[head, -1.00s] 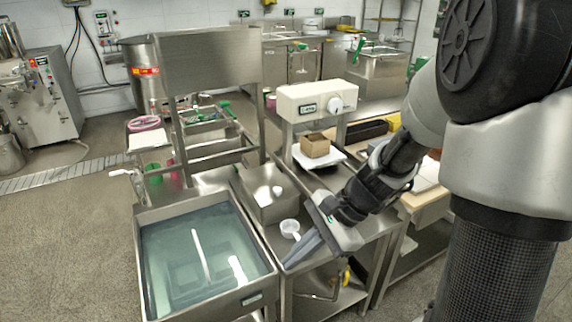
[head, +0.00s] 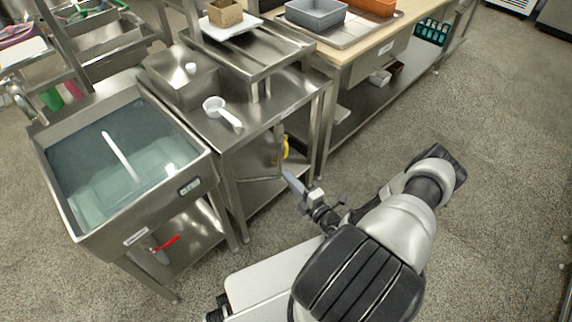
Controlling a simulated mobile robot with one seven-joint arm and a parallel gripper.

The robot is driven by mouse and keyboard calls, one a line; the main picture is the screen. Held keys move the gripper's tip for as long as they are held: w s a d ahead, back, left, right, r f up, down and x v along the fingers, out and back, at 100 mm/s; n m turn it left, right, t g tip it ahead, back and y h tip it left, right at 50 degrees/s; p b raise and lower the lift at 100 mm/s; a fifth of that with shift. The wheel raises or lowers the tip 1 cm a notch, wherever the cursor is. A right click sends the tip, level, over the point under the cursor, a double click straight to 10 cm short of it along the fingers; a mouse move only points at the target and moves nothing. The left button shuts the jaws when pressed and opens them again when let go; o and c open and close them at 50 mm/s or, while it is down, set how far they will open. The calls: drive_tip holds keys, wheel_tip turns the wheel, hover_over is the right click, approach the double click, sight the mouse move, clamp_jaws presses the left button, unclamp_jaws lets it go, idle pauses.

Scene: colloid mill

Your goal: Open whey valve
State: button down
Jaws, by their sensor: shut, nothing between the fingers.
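A valve with a red lever handle (head: 168,242) sits beneath the front of a steel vat (head: 120,237) at the lower left of the head view. The vat holds a clear, greenish liquid with pale blocks low in it. The lever slants up to the right, and the valve body is small and partly in shadow. My gripper (head: 289,178) is shut and empty, in front of the steel table and to the right of the valve, well apart from it.
Table legs stand between my gripper and the vat. Floor (head: 500,190) is clear at the right.

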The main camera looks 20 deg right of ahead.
sight(286, 152)
drive_tip(key=w+d+f+m+h+b, duration=0.1)
drive_tip(key=w+d+f+m+b, duration=0.1)
drive_tip(key=w, duration=0.8)
drive_tip(key=shift+w+d+f+h+b, duration=0.3)
drive_tip(key=shift+d+f+b, duration=0.35)
drive_tip(key=shift+f, duration=0.05)
drive_tip(key=shift+s, duration=0.1)
